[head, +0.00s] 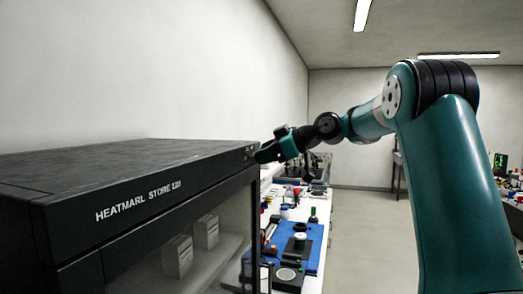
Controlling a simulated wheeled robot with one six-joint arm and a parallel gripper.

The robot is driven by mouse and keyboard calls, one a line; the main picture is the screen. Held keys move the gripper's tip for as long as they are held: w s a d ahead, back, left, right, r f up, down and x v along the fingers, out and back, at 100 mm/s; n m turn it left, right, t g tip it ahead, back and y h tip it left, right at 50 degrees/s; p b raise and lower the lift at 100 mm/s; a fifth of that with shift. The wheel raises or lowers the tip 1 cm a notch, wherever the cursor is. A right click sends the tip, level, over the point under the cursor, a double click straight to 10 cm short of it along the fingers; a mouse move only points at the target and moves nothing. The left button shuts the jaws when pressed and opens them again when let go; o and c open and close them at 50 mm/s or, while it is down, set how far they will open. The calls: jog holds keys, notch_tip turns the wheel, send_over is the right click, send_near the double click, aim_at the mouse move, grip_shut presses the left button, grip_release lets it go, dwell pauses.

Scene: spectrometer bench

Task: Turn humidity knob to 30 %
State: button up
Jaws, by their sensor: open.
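A dark cabinet (100,165) lettered "HEATMARL STORE 120" fills the left of the head view. Small marks show at the far right end of its front top band, close to my gripper. I cannot make out a humidity knob or its scale there; it may be hidden by my gripper or too small to tell. My gripper (264,153) is open at the cabinet's far right top corner, reaching in from the right. I cannot tell whether it touches anything.
Behind the cabinet's glass front stand pale boxes (206,232). Beyond it a white bench holds a blue mat (312,262) with several small parts. Another cluttered bench is at the far right. The floor (363,225) between is clear.

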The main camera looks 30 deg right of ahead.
jog(key=shift+x, duration=0.9)
jog(key=c, duration=0.9)
jog(key=shift+f, duration=0.1)
jog(key=n+t+h+b, duration=0.1)
jog(key=n+b, duration=0.2)
jog(key=b, duration=0.5)
jog(key=n+t+b, duration=0.2)
jog(key=b, duration=0.6)
jog(key=n+t+h+b, duration=0.1)
jog(key=n+b, duration=0.2)
jog(key=b, duration=0.5)
jog(key=shift+s+a+f+n+t+h+b, duration=0.2)
jog(key=shift+f+n+t+h+b, duration=0.1)
jog(key=shift+f+b, duration=0.05)
jog(key=shift+r, duration=0.1)
